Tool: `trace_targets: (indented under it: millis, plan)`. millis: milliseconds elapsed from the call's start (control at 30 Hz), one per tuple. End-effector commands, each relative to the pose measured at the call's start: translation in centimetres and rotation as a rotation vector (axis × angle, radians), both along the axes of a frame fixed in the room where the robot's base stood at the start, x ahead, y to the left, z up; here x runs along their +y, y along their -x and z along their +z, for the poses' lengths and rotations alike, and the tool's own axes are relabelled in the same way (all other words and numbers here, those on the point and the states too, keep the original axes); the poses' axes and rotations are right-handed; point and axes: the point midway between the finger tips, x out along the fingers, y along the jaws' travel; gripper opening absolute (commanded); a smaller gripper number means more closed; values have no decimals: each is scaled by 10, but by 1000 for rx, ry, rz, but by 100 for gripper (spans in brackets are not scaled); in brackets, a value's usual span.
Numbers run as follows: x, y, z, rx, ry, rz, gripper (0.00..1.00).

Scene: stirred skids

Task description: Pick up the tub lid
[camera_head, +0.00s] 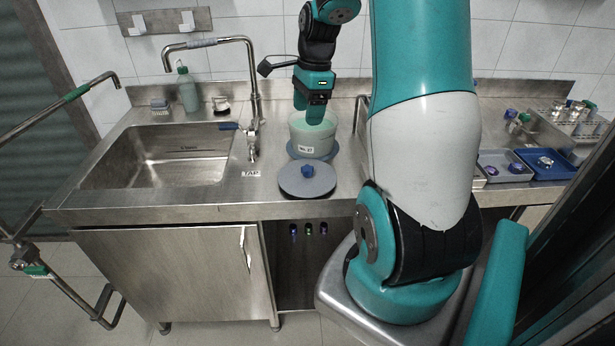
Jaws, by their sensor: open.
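The tub lid (301,183) is a flat grey disc with a small blue knob (307,171) on top. It lies on the steel counter near its front edge, in front of the tub. The tub (327,140) is pale grey with a white label and a greenish content, and stands on a blue-grey round base (291,149). My gripper (309,113) points down over the tub, behind and above the lid, apart from the knob. Its fingertips are at or inside the tub's mouth; the exact depth is hard to tell. Nothing shows held in it.
A tap (254,100) and sink (160,158) are left of the tub. A green bottle (187,90) stands behind the sink. Blue and grey trays (550,172) and a rack (575,118) are at the right. My arm hides the counter's middle right.

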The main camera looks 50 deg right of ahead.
Motion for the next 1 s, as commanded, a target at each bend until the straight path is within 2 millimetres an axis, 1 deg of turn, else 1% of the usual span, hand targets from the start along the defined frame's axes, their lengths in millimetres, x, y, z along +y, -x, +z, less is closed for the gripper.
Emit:
trace_targets:
  millis: [33, 133, 267, 500, 600, 700, 867, 1000]
  plan:
    - [-12, 5, -4, 11, -2, -68, 66]
    - [-21, 8, -14, 22, -5, -128, 66]
    - [-18, 6, -39, 25, -8, -132, 66]
    - [-12, 2, -92, 24, -6, -128, 66]
    - [-10, 0, -110, 23, -6, -127, 66]
    - [-10, -1, -121, 21, -5, -128, 66]
    - [-9, -2, -130, 20, -4, -127, 66]
    - [-8, -4, -147, 23, -7, -126, 66]
